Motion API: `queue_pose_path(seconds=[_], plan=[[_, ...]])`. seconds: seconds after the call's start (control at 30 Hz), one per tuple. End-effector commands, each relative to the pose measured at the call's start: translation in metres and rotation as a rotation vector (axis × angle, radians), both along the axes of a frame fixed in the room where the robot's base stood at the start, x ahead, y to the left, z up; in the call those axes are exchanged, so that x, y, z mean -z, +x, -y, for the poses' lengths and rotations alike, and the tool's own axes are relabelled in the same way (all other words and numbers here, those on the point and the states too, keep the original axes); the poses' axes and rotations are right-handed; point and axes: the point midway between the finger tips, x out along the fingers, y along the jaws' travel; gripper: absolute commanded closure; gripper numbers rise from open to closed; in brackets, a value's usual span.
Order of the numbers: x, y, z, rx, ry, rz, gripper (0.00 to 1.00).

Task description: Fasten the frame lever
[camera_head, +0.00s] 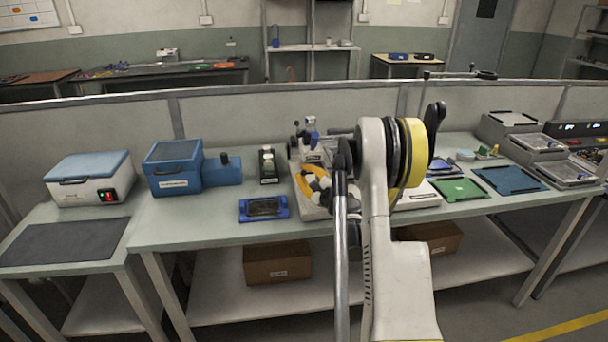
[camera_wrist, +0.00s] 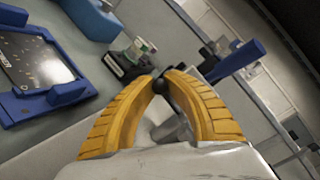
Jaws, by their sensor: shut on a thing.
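My gripper (camera_wrist: 165,77) shows in the wrist view with its two yellow ribbed fingers brought together at the tips. They are closed on a small round black knob (camera_wrist: 163,86), which looks like the end of a lever. The fingers hide much of what it is attached to. A blue handle (camera_wrist: 238,62) with dark parts stands just beyond the right finger. In the head view, the light-coloured fixture (camera_head: 312,205) stands at the middle of the bench, with a blue part (camera_head: 312,136) at its top. My arm covers its right side.
A blue-framed dark plate (camera_head: 264,208) lies left of the fixture and also shows in the wrist view (camera_wrist: 68,97). A small dark device (camera_head: 268,166) stands behind it. Blue boxes (camera_head: 173,168) are farther left. A green board (camera_head: 460,189) and blue mat (camera_head: 510,180) lie right.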

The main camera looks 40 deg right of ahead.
Motion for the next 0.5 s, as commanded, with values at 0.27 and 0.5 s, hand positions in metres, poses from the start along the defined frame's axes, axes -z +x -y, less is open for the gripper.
queue_pose_path(seconds=[0.27, 0.5], plan=[[0.0000, 0.0077, 0.0032, 0.169, 0.000, 0.000, 1.00], [0.0000, 0.0076, 0.0043, 0.185, 0.000, 0.000, 1.00]])
